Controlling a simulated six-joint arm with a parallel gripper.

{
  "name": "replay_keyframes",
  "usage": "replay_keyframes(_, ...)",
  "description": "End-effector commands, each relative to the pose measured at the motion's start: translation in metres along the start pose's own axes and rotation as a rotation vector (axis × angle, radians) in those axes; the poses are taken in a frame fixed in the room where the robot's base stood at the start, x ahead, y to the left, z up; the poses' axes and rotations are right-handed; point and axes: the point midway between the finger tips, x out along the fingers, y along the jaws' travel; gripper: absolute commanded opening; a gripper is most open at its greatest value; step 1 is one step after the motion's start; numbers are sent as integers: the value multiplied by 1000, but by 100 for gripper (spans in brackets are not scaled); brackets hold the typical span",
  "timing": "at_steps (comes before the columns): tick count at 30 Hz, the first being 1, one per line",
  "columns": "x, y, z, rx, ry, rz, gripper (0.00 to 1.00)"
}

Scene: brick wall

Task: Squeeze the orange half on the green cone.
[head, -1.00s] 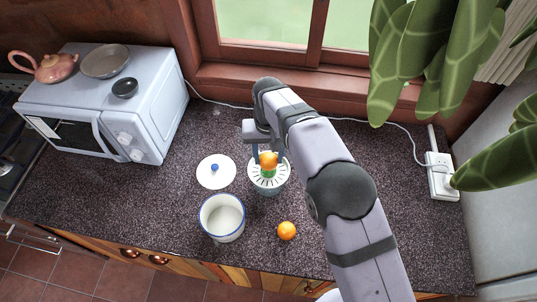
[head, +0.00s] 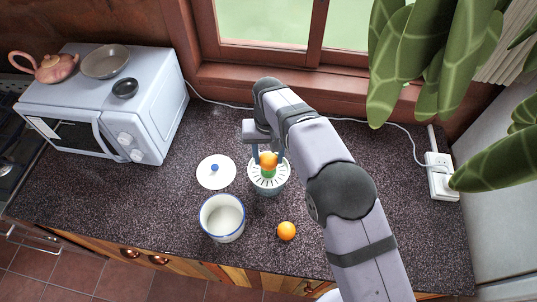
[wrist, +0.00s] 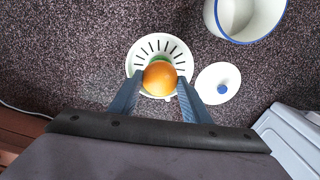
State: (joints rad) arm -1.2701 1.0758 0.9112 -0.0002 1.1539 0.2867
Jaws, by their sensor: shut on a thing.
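The orange half (head: 268,159) is between the two blue fingers of my gripper (head: 268,156), which is shut on it. It sits right over the green cone (head: 268,173) of the white slotted juicer (head: 258,184). In the head view green shows just below the orange half; I cannot tell whether they touch. In the wrist view the orange half (wrist: 159,78) looks round and covers most of the cone, with a little green (wrist: 160,58) at its far edge. The juicer (wrist: 135,62) stands upright on the counter.
A whole orange (head: 286,230) and a white pot with a blue rim (head: 222,218) stand in front of the juicer. A white lid with a blue knob (head: 216,172) lies to its left. A microwave (head: 103,105) stands at the left; the counter behind is mostly clear.

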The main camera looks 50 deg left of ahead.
Motion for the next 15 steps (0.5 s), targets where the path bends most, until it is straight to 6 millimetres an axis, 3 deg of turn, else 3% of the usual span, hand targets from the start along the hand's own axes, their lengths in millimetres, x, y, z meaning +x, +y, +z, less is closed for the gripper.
replay_keyframes(15,4,0,0,30,-1,0,16)
